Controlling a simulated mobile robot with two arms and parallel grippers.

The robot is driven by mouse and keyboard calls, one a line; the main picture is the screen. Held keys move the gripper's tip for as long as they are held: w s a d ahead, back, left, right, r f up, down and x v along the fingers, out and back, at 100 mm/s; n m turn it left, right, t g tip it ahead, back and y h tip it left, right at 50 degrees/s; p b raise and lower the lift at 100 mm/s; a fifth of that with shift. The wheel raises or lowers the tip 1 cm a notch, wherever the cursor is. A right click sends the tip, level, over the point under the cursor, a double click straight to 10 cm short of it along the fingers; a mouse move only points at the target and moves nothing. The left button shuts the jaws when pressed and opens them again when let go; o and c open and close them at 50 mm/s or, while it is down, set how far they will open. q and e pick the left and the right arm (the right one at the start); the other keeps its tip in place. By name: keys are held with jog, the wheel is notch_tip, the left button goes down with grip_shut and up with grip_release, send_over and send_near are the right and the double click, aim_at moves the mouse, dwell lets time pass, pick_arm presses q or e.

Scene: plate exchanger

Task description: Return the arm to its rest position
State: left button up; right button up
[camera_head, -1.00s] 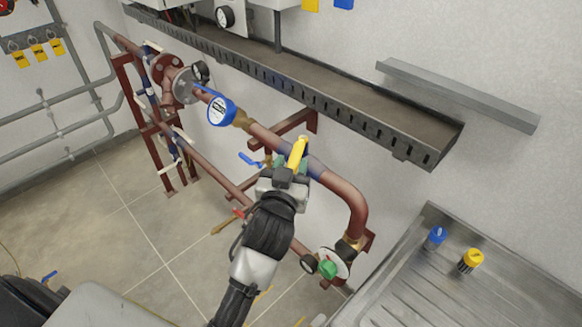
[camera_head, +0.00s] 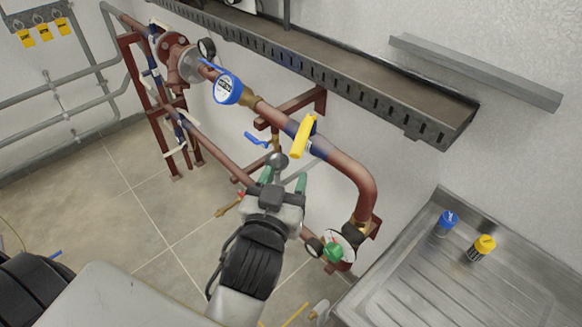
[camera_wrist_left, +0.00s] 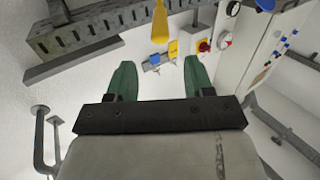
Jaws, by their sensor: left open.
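My left gripper (camera_head: 283,180) is in the middle of the head view, below the upper red pipe. Its two green fingers are apart with nothing between them. A yellow valve handle (camera_head: 303,136) stands on the blue-banded part of the pipe, a little above and apart from the fingertips. In the left wrist view the open green fingers (camera_wrist_left: 158,80) show, and the yellow handle (camera_wrist_left: 160,22) is beyond them at the top. My right gripper is not in view.
A blue round meter (camera_head: 228,88) sits on the pipe to the left. A grey cable tray (camera_head: 350,85) runs along the wall above. A metal drainboard (camera_head: 430,270) with a blue cap (camera_head: 447,222) and a yellow cap (camera_head: 482,247) is at the right. Floor (camera_head: 110,215) is clear at left.

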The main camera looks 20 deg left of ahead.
pick_arm(q)
jog(key=shift+s, duration=0.45)
jog(key=w+d+f+m+g+h, duration=0.1)
jog(key=d+f+m+g+h, duration=0.15)
jog(key=f, duration=0.95)
jog(key=w+d+f+m+g+h, duration=0.1)
jog(key=d+f+g, duration=0.15)
jog(key=f, duration=0.95)
jog(key=s+f+m+g, duration=0.1)
jog(key=s+f+g, duration=0.15)
jog(key=f, duration=0.55)
jog(key=s+f+g, duration=0.2)
jog(key=s+f, duration=0.2)
jog(key=f, duration=0.5)
jog(key=s+a+f+g, duration=0.2)
jog(key=s+a+f, duration=0.1)
jog(key=s+f, duration=0.4)
jog(key=s+a+f+g, duration=0.3)
jog(key=s+f, duration=0.4)
jog(key=s, duration=0.4)
jog(key=s+a+f+g, duration=0.2)
jog(key=s+a+f, duration=0.3)
jog(key=s+f, duration=0.2)
jog(key=s+y, duration=0.1)
jog(key=s, duration=0.1)
jog(key=shift+s+a, duration=0.25)
jog(key=shift+s, duration=0.15)
